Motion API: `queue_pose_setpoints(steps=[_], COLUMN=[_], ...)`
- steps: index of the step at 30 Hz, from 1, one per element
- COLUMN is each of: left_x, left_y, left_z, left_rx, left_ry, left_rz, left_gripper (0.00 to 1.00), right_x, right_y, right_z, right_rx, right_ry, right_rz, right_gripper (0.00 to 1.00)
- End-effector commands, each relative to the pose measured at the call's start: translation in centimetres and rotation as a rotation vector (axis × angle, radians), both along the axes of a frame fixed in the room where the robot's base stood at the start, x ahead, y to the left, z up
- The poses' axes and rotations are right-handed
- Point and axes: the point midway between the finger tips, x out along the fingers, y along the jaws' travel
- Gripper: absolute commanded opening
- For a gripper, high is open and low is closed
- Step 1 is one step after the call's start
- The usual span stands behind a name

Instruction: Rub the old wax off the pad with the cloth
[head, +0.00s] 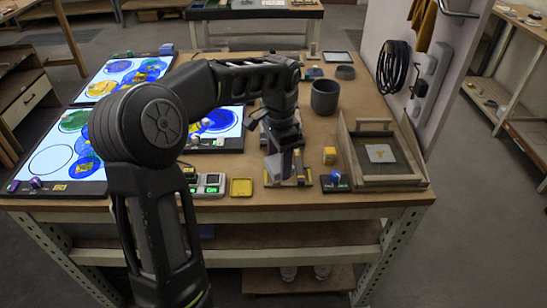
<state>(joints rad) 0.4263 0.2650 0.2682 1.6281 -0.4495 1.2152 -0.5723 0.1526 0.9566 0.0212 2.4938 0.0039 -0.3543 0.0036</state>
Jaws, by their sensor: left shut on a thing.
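My left gripper (285,166) reaches down over the front middle of the bench. It is shut on a pale grey-lilac thing, probably the cloth (273,169), which is mostly hidden by the fingers. Right below it lies a small flat stand with yellowish parts, probably the pad (301,178). The gripper covers most of it, so I cannot tell whether cloth and pad touch, nor see any wax. My right gripper is not in view.
Right of the gripper are a small yellow block (329,155), a blue piece on a dark base (336,178) and a wooden tray (390,183). A dark cup (325,97) stands behind. A yellow square dish (241,187) is to the left. Lit panels (52,160) with coloured glass fill the left.

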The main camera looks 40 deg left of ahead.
Motion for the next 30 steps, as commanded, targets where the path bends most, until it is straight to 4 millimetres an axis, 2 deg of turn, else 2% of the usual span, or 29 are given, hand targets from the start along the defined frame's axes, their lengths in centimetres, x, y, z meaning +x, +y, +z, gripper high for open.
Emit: queue_pose_setpoints(steps=[5,10,14,15,18,21,24,30], left_x=[0.8,1.7,2.5,2.8,3.0,3.0,3.0,3.0], left_y=[-1.6,-4.3,-8.2,-9.9,-13.2,-15.2,-16.0,-16.1], left_z=[-0.9,-2.1,-3.5,-4.1,-4.9,-5.4,-5.6,-5.6], left_rx=[-0.002,-0.006,-0.01,-0.012,-0.013,-0.012,-0.012,-0.012], left_ry=[-0.004,-0.006,-0.003,0.0,0.005,0.009,0.009,0.01], left_rz=[0.165,0.345,0.488,0.519,0.553,0.552,0.551,0.551], left_gripper=[0.3,0.3,0.3,0.3,0.3,0.3,0.3,0.3], right_x=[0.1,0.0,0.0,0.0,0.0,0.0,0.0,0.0], right_y=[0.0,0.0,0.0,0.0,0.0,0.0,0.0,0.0], right_z=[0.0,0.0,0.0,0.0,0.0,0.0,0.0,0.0], right_rx=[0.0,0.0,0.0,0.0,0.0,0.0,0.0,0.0], right_ry=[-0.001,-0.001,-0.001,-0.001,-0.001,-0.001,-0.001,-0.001], right_rz=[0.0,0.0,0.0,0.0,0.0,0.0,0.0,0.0], right_gripper=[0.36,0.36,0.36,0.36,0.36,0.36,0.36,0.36])
